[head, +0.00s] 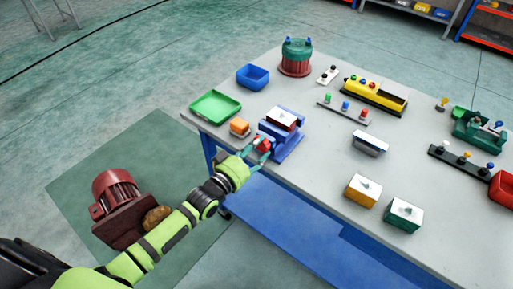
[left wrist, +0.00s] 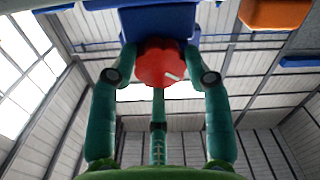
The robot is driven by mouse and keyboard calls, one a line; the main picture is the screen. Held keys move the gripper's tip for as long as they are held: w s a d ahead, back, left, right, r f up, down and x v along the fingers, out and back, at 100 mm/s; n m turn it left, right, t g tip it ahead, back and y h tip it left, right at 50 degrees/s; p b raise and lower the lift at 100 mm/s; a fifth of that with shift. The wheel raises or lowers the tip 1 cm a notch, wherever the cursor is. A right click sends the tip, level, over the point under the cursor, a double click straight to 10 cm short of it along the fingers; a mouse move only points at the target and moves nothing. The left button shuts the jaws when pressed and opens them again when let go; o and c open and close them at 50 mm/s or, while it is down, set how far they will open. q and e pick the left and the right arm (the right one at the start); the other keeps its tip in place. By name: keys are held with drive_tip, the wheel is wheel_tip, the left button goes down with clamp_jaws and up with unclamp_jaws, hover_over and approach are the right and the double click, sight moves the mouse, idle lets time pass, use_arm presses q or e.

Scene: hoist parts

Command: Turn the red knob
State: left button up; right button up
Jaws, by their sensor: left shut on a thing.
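The red knob (head: 264,143) sits on the front of a blue fixture (head: 289,144) near the table's front edge. In the left wrist view the lobed red knob (left wrist: 158,60), with a small pale mark, lies between the two fingers below the blue body (left wrist: 158,20). My left gripper (head: 257,152) reaches in from the left and is shut on the knob, one finger on each side. The fingers partly hide the knob in the head view. My right gripper is not in view.
A yellow block (head: 362,190) and a green block (head: 403,215) stand to the right, with bare tabletop (head: 325,175) between.

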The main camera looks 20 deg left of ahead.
use_arm(q)
drive_tip(key=m, duration=0.4)
drive_tip(key=shift+p, duration=0.3)
drive_tip(key=m, duration=0.3)
drive_tip(key=shift+m, duration=0.3)
drive_tip(key=m, duration=0.4)
drive_tip(key=shift+f+m, duration=0.1)
drive_tip(key=shift+m, duration=2)
drive_tip(key=o, duration=1.2)
drive_tip(key=shift+a, duration=0.1)
drive_tip(key=shift+c, duration=0.2)
